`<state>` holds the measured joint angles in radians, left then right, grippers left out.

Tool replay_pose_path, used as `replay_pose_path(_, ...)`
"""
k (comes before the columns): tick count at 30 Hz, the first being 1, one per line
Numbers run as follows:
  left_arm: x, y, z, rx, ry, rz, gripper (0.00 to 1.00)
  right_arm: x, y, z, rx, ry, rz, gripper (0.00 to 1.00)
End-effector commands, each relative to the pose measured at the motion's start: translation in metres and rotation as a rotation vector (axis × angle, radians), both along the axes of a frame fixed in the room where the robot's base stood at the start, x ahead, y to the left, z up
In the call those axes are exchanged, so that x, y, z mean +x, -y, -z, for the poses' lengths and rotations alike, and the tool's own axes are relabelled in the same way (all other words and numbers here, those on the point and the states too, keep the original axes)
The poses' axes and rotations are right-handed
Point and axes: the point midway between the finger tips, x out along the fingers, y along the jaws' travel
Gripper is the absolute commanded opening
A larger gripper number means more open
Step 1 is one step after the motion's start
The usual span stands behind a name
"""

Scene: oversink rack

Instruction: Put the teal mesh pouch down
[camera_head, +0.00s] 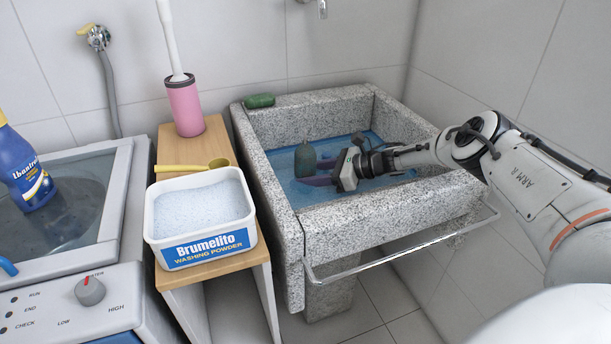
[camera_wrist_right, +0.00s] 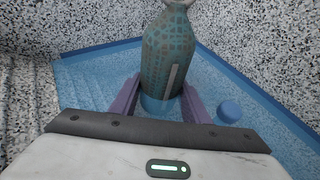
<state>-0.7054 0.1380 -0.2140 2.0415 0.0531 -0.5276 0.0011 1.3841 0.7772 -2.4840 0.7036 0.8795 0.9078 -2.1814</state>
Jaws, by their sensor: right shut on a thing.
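The teal mesh pouch (camera_head: 305,160) is held upright inside the stone sink (camera_head: 280,225), over its blue bottom. In the right wrist view the pouch (camera_wrist_right: 168,55) has a teal net pattern on grey-brown and a narrowed neck at the top. My right gripper (camera_head: 318,179) reaches into the sink from the right. Its purple fingers are on both sides of the pouch's lower part and shut on it. I cannot tell whether the pouch's base touches the sink bottom. My left gripper is out of view.
A small round blue thing (camera_wrist_right: 229,112) lies near the pouch in the sink. A green bar (camera_head: 259,100) is on the sink's back rim. A metal rail (camera_head: 400,246) runs along the front. A washing powder tub (camera_head: 203,218) stands on the wooden stand at left.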

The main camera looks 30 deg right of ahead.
Motion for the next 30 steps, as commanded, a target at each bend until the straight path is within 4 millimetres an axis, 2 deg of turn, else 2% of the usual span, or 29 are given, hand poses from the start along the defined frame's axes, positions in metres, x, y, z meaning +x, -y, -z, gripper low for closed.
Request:
replay_pose_path(10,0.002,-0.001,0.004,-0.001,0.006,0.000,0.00,0.000,0.001,0.008,0.001,0.001,0.002,0.17)
replay_pose_path(11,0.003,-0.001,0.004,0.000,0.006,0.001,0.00,0.000,0.001,0.008,0.000,0.000,0.002,0.44)
replay_pose_path(14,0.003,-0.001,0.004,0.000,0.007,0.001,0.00,0.000,0.001,0.008,0.000,0.000,0.001,0.60)
replay_pose_path(23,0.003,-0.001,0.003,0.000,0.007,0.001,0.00,0.000,0.000,0.007,-0.001,-0.001,0.001,0.61)
replay_pose_path(29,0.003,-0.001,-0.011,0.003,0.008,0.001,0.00,0.000,-0.001,-0.010,-0.001,0.000,-0.001,0.61)
replay_pose_path(30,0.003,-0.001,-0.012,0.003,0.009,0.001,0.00,-0.007,0.008,-0.011,0.002,-0.003,0.006,0.61)
